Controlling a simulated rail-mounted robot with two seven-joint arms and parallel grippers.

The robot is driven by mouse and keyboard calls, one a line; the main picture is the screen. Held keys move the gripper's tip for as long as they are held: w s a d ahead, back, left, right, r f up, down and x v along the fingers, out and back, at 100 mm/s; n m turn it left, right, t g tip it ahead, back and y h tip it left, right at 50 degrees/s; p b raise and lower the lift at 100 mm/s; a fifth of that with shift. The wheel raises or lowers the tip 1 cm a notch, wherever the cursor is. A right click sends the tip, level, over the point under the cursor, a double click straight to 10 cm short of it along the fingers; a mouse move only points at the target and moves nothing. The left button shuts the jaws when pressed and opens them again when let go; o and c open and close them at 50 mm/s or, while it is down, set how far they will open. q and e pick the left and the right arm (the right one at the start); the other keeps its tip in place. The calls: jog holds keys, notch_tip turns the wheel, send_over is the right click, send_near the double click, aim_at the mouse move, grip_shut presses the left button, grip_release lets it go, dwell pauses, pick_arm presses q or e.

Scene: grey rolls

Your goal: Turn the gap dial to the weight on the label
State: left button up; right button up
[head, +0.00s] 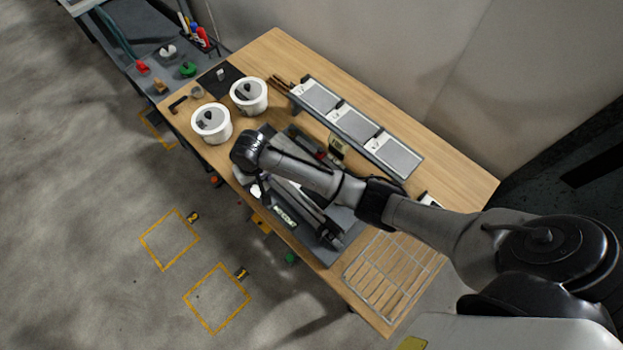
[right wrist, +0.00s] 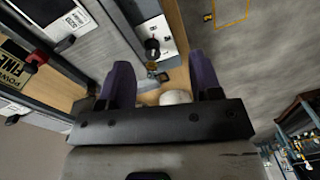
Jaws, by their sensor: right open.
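A black dial (right wrist: 152,45) sits on a pale marked panel (right wrist: 155,30) in the right wrist view, beyond my fingertips and apart from them. I cannot read its marks. My right gripper (right wrist: 162,80) is open, with a purple finger on each side and nothing held. In the head view my right arm reaches over the grey machine (head: 345,222) on the bench and hides much of it. A dark card with a pale patch (head: 337,146) stands behind the machine. It may be the label, but its writing is too small to read. My left gripper is not in view.
Two white lidded pots (head: 211,123) stand at the bench's left end. A rack of grey panels (head: 345,120) runs along the back. A wire grid (head: 393,277) lies at the near right. A red knob (right wrist: 38,57) is at the left in the wrist view.

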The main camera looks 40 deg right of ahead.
jog(key=s+r+n+t+p, duration=0.1)
jog(key=s+r+p, duration=0.2)
jog(key=s, duration=0.7)
jog(key=s+d+r+n+t+p, duration=0.1)
jog(key=s+r+p, duration=0.3)
jog(key=s, duration=0.7)
jog(key=shift+d+r+n+y+p, duration=0.3)
jog(key=shift+n+y+p, duration=0.15)
jog(key=shift+p, duration=0.6)
notch_tip(320, 180, up, 8)
jog(key=w+d+n+t, duration=0.1)
jog(key=d+n+t, duration=0.1)
jog(key=t, duration=0.1)
jog(key=s+d+r+g+p, duration=0.1)
jog(key=s+p, duration=0.1)
jog(key=s, duration=0.4)
jog(key=s+d+r+m+g+h+p, duration=0.1)
jog(key=s+d+p, duration=0.1)
jog(key=s, duration=0.3)
jog(key=shift+s+r+p, duration=0.2)
jog(key=shift+s+p, duration=0.15)
jog(key=shift+p, duration=0.25)
